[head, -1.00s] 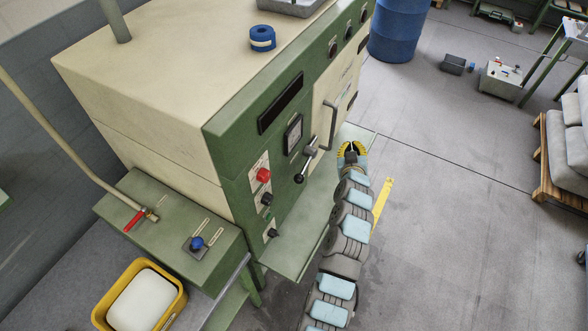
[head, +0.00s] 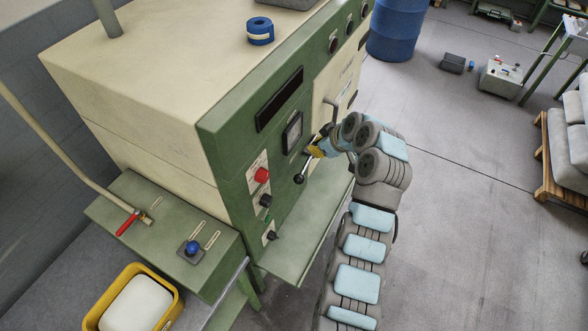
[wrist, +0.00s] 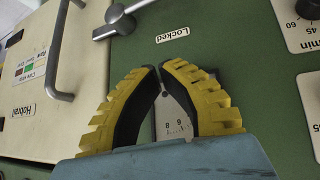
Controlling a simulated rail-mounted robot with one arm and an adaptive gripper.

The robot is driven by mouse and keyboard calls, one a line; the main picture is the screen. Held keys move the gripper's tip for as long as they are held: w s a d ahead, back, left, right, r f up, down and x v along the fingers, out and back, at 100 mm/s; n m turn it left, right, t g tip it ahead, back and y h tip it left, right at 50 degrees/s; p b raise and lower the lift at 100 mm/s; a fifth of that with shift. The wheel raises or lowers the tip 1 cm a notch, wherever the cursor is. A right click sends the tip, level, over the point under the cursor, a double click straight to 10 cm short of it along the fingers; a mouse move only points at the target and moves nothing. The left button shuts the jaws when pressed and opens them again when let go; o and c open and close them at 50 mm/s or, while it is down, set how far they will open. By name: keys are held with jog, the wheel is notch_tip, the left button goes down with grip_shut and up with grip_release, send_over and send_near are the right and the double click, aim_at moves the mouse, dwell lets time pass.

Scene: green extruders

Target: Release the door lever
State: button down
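The door lever is a grey metal lever with a black ball knob on the green front panel. In the head view its lower end (head: 300,178) hangs down to the left, and my gripper hides its upper part. In the wrist view the lever's hub and arm (wrist: 117,19) show at the top, beside a label reading "Locked" (wrist: 172,35). My gripper (wrist: 159,68) has yellow, black-lined fingers with their tips close together and nothing held between them. It points at the panel below the lever in the wrist view, apart from it. The cream door (wrist: 85,70) is closed.
A bar handle (wrist: 57,55) stands out from the door left of my gripper in the wrist view. A red knob (head: 261,175) and dark knobs sit lower on the panel. A green shelf (head: 300,245) runs below.

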jog(key=shift+s+a+r+n+g, duration=0.15)
jog(key=shift+s+r+n+g, duration=0.15)
jog(key=shift+s, duration=0.2)
jog(key=shift+s+a+r+n+g, duration=0.2)
jog(key=shift+s+n+g, duration=0.15)
jog(key=shift+s+g, duration=0.15)
jog(key=shift+s+a+r+n+g, duration=0.15)
jog(key=shift+s+r+n+g, duration=0.15)
jog(key=shift+s, duration=0.2)
jog(key=p+x, duration=0.2)
jog(key=x, duration=0.7)
jog(key=shift+w+a+f, duration=0.1)
jog(key=shift+a+f, duration=0.15)
jog(key=shift+a, duration=0.05)
jog(key=shift+d+f+p, duration=0.15)
jog(key=shift+f+p, duration=0.2)
jog(key=shift+f, duration=0.65)
jog(key=shift+d+f+p, duration=0.2)
jog(key=shift+f+p, duration=0.15)
jog(key=shift+f, duration=0.7)
jog(key=shift+f, duration=0.3)
